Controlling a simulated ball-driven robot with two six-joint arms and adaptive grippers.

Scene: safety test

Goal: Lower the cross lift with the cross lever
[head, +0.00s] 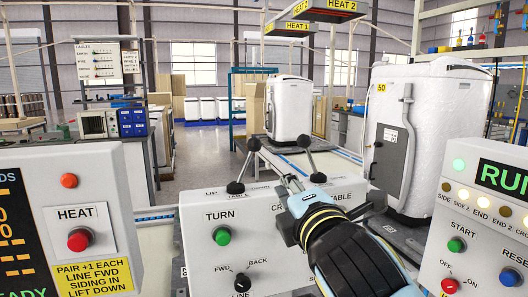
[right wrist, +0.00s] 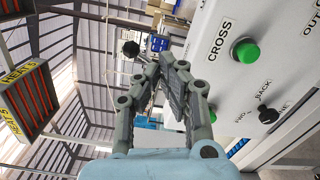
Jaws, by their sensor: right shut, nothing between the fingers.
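Two levers with black ball knobs stand on the grey control panel (head: 200,265) in the head view: a left lever (head: 245,166) and a right lever (head: 314,160). I cannot read which one is the cross lever; the lettering by the right one is partly covered. My right gripper (head: 292,184) is shut and empty, just in front of the right lever's lower part. Whether it touches is unclear. In the right wrist view a black knob (right wrist: 130,48) shows just past the closed fingertips (right wrist: 160,62). The cross lift cannot be made out clearly. My left gripper is out of view.
A green CROSS button (right wrist: 245,50) is beside the fingers in the right wrist view. The panel also has a green TURN button (head: 223,236) and a selector (head: 241,283). A HEAT box (head: 80,240) and a RUN box (head: 470,225) flank it. White cabinets stand behind.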

